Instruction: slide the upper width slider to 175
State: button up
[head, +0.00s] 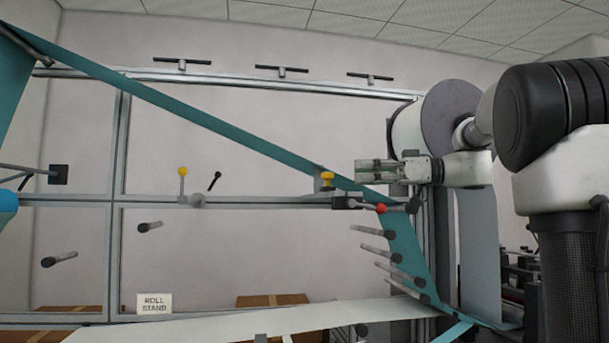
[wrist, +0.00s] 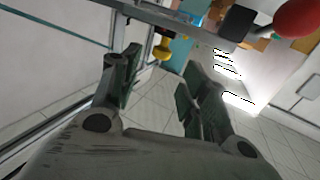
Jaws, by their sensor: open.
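A horizontal rail (head: 270,202) crosses the frame in the head view. On its left part sits a grey clamp (head: 197,201) with a yellow-knobbed post (head: 182,173) and a black-tipped lever. Further right a yellow knob (head: 327,178) on a grey bracket stands at the teal web. No scale or number is legible, so I cannot tell which is the upper width slider. My gripper (head: 360,171) points left, just right of that yellow knob, above a red-knobbed lever (head: 381,208). In the wrist view its fingers (wrist: 163,65) are apart and empty, with a yellow knob (wrist: 163,47) beyond them.
The teal web (head: 220,127) runs diagonally down to the right, passing close to my gripper. Several rollers (head: 378,233) stick out below it. A large roll (head: 450,115) stands behind my wrist. A "ROLL STAND" sign (head: 154,304) is at lower left. Space left of the yellow knob is clear.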

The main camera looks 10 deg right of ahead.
aim_at(328, 173)
jog(key=x, duration=0.8)
jog(key=shift+w+a, duration=0.1)
jog(key=shift+a, duration=0.3)
